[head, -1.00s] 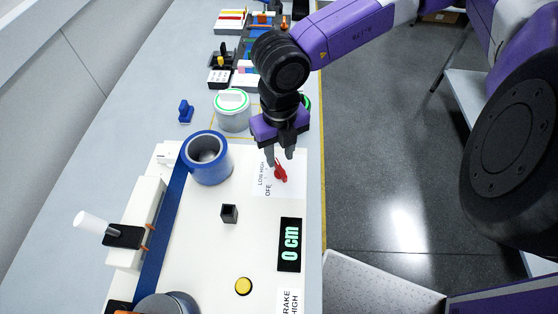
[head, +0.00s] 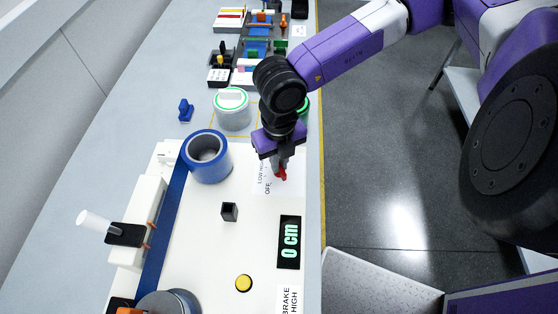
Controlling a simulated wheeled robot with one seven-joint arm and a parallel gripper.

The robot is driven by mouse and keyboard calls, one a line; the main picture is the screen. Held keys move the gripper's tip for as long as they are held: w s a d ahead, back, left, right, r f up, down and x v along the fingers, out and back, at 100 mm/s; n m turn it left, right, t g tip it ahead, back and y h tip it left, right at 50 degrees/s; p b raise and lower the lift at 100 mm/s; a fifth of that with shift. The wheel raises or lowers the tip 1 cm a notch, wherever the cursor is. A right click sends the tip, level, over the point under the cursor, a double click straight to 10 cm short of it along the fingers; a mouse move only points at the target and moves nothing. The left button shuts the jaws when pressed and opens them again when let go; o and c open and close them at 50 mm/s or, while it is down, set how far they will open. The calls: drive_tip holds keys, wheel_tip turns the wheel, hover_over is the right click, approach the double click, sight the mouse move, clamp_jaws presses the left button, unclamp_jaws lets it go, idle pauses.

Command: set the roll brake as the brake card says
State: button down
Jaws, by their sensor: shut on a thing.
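The red brake knob (head: 282,175) is on the white panel near its right edge. Printing beside it (head: 263,182) reads LOW, HIGH and OFF, partly hard to read. My gripper (head: 280,166) points down from above and is shut on the knob. The fingers hide much of the knob, so I cannot tell which mark it points to. The brake card (head: 289,299) at the bottom right reads BRAKE HIGH, cut by the frame's lower edge. A blue roll (head: 226,164) stands on the panel left of my gripper.
A black display (head: 289,242) reads 0 cm. A yellow button (head: 244,283) and a small black square post (head: 229,211) sit on the panel. A white-lidded round container (head: 232,118) stands behind the roll. The panel's middle is mostly clear.

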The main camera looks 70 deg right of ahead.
drive_tip(key=shift+f+b, duration=0.1)
drive_tip(key=shift+b, duration=0.35)
drive_tip(key=shift+f+n+b, duration=0.15)
drive_tip(key=shift+n+b, duration=0.55)
drive_tip(key=shift+b, duration=0.1)
drive_tip(key=n+b, duration=0.2)
drive_tip(key=b, duration=0.1)
drive_tip(key=shift+f, duration=0.1)
drive_tip(key=n+b, duration=0.3)
drive_tip(key=b, duration=0.1)
drive_tip(key=shift+a+r+n+b, duration=0.1)
drive_tip(key=shift+r+n+b, duration=0.2)
drive_tip(key=shift+n+b, duration=0.45)
drive_tip(key=shift+r, duration=0.1)
drive_tip(key=c, duration=1.5)
unclamp_jaws()
